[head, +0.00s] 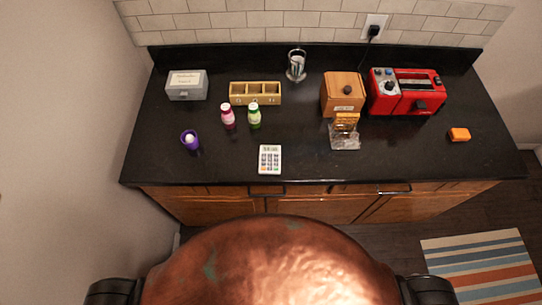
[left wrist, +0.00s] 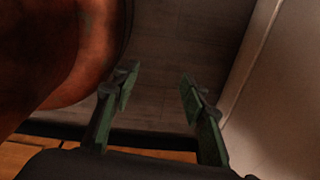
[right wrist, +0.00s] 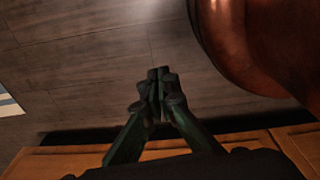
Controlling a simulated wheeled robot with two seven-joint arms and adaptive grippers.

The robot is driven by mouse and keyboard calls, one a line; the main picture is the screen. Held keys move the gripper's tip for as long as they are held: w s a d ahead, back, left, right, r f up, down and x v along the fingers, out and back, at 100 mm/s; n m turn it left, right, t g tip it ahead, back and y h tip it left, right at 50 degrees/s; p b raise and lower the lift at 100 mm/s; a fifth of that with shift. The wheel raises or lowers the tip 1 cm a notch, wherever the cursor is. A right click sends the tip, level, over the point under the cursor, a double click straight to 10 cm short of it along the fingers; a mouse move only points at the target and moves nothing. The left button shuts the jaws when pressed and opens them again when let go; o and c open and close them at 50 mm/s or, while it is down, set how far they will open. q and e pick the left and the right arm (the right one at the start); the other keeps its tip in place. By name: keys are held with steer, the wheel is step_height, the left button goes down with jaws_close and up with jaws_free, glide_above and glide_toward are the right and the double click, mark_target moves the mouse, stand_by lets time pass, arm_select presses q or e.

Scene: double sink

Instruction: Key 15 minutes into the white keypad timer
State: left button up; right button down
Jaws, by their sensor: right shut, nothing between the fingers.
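The white keypad timer (head: 270,159) lies on the dark counter near its front edge, left of the middle in the head view. Its keys show as small coloured squares, and a display strip is at its top; the digits are too small to read. My left gripper (left wrist: 157,92) is open and empty in the left wrist view, low beside my body with floor behind it. My right gripper (right wrist: 157,80) is shut with nothing in it in the right wrist view, above the wood floor. Neither gripper shows in the head view, and both are away from the timer.
Behind the timer stand a pink bottle (head: 228,117), a green bottle (head: 254,117) and a sectioned wooden box (head: 255,92). A purple cup (head: 190,141) is to the left. A wooden box (head: 342,92), red toaster (head: 404,92) and orange block (head: 459,135) are to the right.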

arm_select(q)
steer(key=shift+s+a, duration=0.2)
steer(key=shift+s, duration=0.2)
steer(key=shift+w, duration=0.15)
steer(key=c, duration=0.4)
steer(key=shift+w, duration=0.1)
steer(key=shift+c, duration=1)
steer(key=shift+w, duration=0.1)
steer(key=c, duration=0.5)
arm_select(e)
steer(key=s, duration=0.4)
steer(key=shift+d, duration=0.1)
steer(key=shift+w, duration=0.4)
